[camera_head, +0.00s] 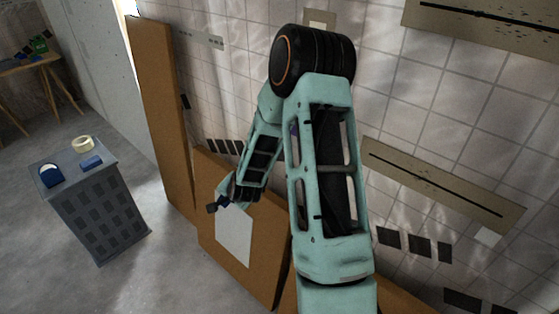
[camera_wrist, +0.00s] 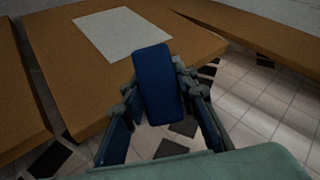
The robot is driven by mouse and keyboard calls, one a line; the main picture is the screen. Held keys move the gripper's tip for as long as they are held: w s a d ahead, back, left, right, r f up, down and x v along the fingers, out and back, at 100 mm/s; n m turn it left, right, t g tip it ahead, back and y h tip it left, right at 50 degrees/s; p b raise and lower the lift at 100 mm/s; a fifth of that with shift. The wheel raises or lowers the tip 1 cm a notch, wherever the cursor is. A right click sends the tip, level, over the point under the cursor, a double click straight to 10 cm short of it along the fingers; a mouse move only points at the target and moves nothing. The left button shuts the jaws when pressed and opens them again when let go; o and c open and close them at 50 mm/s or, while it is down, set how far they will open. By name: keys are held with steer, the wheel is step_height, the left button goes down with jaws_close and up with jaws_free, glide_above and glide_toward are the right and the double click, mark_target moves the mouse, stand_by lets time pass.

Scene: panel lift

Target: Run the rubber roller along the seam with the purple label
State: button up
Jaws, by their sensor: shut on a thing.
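My gripper (camera_head: 224,200) is low in front of a leaning brown panel, left of my arm in the head view. In the wrist view my gripper (camera_wrist: 156,92) is shut on a dark blue, block-like thing (camera_wrist: 157,75); I cannot tell whether it is the rubber roller. Beige strips with dark seam lines are on the tiled wall: one at the upper right (camera_head: 500,32), one at the middle right (camera_head: 470,204) and a small one at the upper left (camera_head: 202,38).
Brown boards lean on the wall; one (camera_head: 268,265) bears a white sheet (camera_head: 235,238). A grey cart (camera_head: 100,215) at left holds a tape roll (camera_head: 83,144), a blue block (camera_head: 92,162) and a dark blue item (camera_head: 51,175). A wooden table (camera_head: 30,66) is at far left.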

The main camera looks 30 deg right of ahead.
steer(key=s+d+r+m+h+b, duration=0.1)
steer(key=d+r+m+h, duration=0.3)
steer(key=d, duration=0.6)
steer(key=s+d+r+m+h+b, duration=0.2)
steer(key=d+r+h, duration=0.5)
steer(key=d, duration=0.4)
steer(key=shift+d+r+m+h, duration=0.15)
steer(key=shift+r+m+h, duration=0.25)
steer(key=shift+r+m, duration=0.4)
steer(key=shift+w+d+f+b, duration=0.1)
steer(key=shift+w+d+b, duration=0.1)
steer(key=shift+d, duration=0.25)
steer(key=shift+w+d+b, duration=0.15)
steer(key=shift+d+b, duration=0.05)
steer(key=shift+d, duration=0.2)
step_height(320, 180, up, 29)
steer(key=p, duration=1.3)
steer(key=shift+p, duration=0.35)
stand_by(1.6)
